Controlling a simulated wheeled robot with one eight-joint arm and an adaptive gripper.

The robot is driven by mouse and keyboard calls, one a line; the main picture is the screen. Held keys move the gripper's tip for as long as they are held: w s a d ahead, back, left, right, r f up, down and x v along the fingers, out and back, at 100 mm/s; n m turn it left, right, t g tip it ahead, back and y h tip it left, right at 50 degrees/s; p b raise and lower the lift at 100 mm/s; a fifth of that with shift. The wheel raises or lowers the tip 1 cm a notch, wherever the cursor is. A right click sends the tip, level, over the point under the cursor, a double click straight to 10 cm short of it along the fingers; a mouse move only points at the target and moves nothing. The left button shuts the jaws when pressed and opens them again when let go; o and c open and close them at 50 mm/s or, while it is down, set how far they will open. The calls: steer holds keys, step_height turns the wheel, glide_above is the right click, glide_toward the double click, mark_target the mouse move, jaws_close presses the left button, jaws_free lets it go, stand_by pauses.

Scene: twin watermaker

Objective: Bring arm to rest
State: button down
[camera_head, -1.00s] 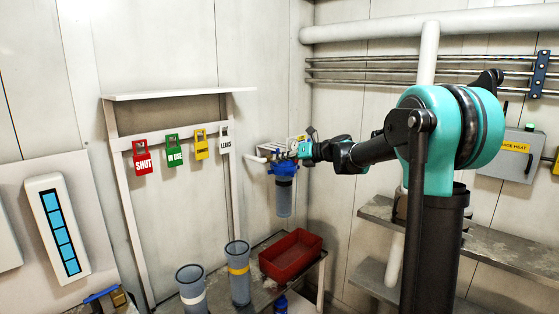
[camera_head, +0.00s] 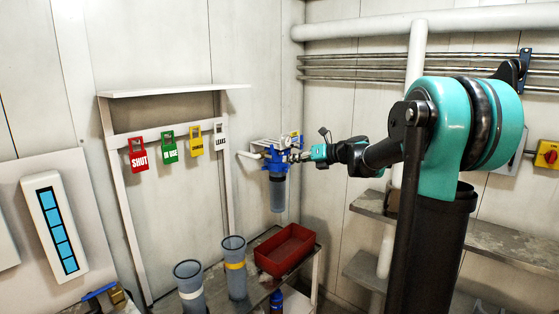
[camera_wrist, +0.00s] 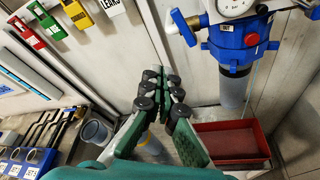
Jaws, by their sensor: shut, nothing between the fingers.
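My arm is teal and black and reaches across the head view from the right. My gripper (camera_head: 303,157) is at its far end, beside the blue filter housing (camera_head: 276,166) on the wall, with a gap too small to judge in that view. In the wrist view my gripper (camera_wrist: 160,88) has its green fingers close together with nothing held. The blue filter housing (camera_wrist: 236,42) with its gauge and grey bowl is to the right of the fingers and apart from them.
A red bin (camera_head: 286,249) and two grey cylinders (camera_head: 234,268) (camera_head: 190,287) stand on the low bench below. Coloured tags (camera_head: 168,147) hang on a white rack at the left. A metal shelf (camera_head: 500,243) is at the right. The air around the forearm is clear.

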steer(key=shift+s+d, duration=0.15)
steer(key=shift+d, duration=0.3)
